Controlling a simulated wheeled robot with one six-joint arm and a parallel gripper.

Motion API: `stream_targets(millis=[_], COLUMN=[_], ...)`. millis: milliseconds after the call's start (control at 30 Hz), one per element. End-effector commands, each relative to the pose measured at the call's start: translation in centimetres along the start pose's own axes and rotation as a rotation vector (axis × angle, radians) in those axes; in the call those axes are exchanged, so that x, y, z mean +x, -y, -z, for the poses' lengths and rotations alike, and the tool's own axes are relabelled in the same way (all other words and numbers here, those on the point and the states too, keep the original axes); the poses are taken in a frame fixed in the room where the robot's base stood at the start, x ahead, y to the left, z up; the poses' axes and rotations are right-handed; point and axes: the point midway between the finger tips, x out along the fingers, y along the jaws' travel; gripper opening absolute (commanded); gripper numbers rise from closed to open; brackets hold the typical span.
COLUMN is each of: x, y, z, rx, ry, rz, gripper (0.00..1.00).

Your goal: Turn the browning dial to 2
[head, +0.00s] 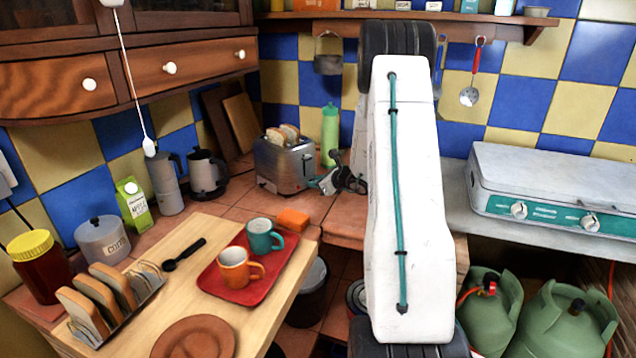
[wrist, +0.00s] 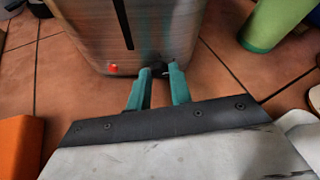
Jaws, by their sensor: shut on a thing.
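A metal toaster (head: 284,166) with bread slices in its top stands on the tiled counter at the back. Its front end shows close up in the wrist view (wrist: 160,30), with a dark vertical slot and a small red light (wrist: 112,68). The dark browning dial (wrist: 159,68) sits low on that end, to the right of the light. My gripper (wrist: 160,72) has its teal fingertips on either side of the dial, shut on it. In the head view my gripper (head: 318,183) is at the toaster's right end. The dial's numbers cannot be read.
An orange block (head: 292,219) lies on the counter in front of the toaster. A green bottle (head: 330,134) stands close behind it on the right. A red tray (head: 254,268) with two mugs is on the wooden board. A kettle (head: 206,174) stands to the left.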

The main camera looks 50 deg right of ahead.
Motion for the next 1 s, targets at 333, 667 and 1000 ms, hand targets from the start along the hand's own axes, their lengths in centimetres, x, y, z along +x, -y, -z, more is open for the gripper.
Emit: stream_targets(millis=[333, 667, 1000], x=[0.02, 0.04, 0.05], y=[-0.34, -0.4, -0.41], z=[-0.01, -0.04, -0.05], rx=[-0.194, -0.264, -0.27], ry=[-0.018, -0.024, -0.024], rz=[0.087, 0.119, 0.121], gripper=[0.0, 0.0, 0.0])
